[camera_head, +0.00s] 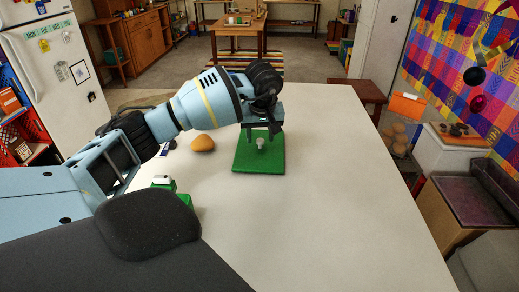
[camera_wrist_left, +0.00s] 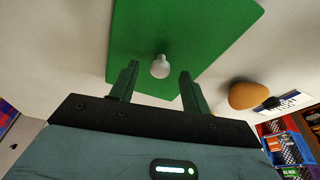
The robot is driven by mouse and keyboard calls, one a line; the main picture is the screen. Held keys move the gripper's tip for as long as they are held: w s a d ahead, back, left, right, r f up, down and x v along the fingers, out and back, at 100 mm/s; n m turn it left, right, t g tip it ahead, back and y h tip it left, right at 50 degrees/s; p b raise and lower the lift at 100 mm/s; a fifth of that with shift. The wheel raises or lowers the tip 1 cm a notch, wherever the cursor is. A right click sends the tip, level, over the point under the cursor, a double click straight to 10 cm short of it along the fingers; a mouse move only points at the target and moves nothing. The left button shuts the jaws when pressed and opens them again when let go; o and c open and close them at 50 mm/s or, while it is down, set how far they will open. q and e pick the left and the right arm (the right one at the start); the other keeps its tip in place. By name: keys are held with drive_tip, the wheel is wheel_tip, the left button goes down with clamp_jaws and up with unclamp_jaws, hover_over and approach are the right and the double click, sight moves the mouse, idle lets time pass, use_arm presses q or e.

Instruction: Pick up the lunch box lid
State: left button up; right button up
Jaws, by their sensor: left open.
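The lunch box lid is a green flat square (camera_head: 245,163) with a pale round knob (camera_head: 261,143) on top. It lies flat on the white table. In the left wrist view the green lid (camera_wrist_left: 200,25) fills the upper middle, and its knob (camera_wrist_left: 160,66) shows between the two fingers. My left gripper (camera_head: 262,134) is over the lid, pointing down, with its fingers apart on either side of the knob. The left wrist view also shows the open fingers (camera_wrist_left: 159,71), with nothing held. Whether they touch the knob cannot be told. My right gripper is out of view.
An orange-yellow rounded object (camera_head: 203,144) sits on the table (camera_head: 340,190) left of the lid. A green object with a white top (camera_head: 162,182) is partly hidden by my body. The table right of the lid is clear. A wooden stool (camera_head: 365,92) stands beyond the table's right edge.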

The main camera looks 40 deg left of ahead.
sight(260, 141)
use_arm(q)
drive_tip(key=shift+a+f, duration=0.1)
drive_tip(key=shift+f, duration=0.35)
clamp_jaws()
wheel_tip(260, 141, up, 10)
idle(0.6)
